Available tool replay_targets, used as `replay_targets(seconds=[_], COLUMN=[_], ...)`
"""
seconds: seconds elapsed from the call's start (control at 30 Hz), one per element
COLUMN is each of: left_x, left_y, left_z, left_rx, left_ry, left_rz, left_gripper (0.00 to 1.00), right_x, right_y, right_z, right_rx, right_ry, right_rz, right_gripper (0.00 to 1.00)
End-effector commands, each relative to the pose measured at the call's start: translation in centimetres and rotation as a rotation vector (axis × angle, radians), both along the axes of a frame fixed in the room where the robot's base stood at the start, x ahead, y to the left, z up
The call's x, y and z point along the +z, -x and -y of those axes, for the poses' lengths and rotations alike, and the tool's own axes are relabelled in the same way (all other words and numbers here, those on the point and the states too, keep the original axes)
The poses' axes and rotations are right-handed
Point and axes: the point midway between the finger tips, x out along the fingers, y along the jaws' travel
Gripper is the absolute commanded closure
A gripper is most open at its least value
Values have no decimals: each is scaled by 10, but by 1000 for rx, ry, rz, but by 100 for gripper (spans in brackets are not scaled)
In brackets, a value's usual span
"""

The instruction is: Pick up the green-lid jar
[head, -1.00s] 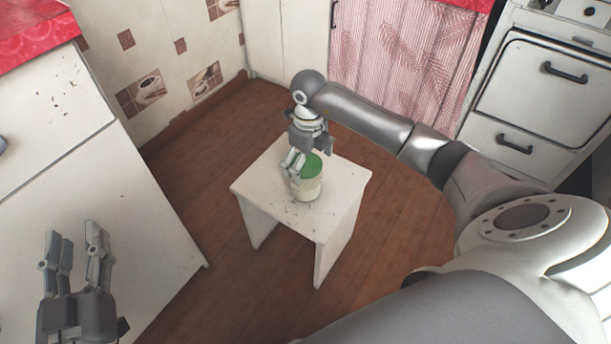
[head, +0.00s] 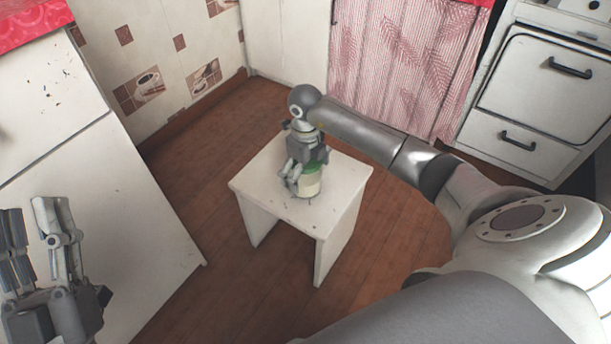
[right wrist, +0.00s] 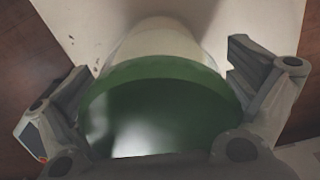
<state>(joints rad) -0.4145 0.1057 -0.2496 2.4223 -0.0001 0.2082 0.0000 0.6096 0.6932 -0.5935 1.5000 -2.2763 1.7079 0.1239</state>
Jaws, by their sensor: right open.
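The green-lid jar (head: 309,184) stands upright on a small white stool in the head view. My right gripper (head: 297,182) is over it and hides much of its lid. In the right wrist view the green lid (right wrist: 160,108) fills the middle, with the pale jar body beyond it. There my right gripper (right wrist: 155,85) is open, with one finger on each side of the lid. I cannot tell whether the fingers touch the jar. My left gripper (head: 38,225) is open and empty at the lower left of the head view, far from the jar.
The white stool (head: 262,188) stands on a brown wooden floor (head: 190,165) with clear floor around it. A white cabinet (head: 100,190) is on the left. A striped curtain (head: 400,70) and a white stove (head: 545,100) are behind on the right.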

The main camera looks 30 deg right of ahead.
Motion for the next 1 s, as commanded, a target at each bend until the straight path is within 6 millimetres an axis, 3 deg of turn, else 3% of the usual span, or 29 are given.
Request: replay_targets(seconds=[0.07, 0.5, 1.0], left_x=[0, -1, -6], left_y=[0, 0, -5], left_z=[0, 0, 1], left_rx=[0, 1, 1], left_ry=[0, -1, -12], left_rz=[-1, -2, -43], left_gripper=[60, 60, 60], right_x=[0, -2, 0], right_y=[0, 1, 3], right_z=[0, 0, 0], right_rx=[0, 0, 0], right_ry=[0, 0, 2], right_rz=[0, -4, -11], right_gripper=[0, 55, 56])
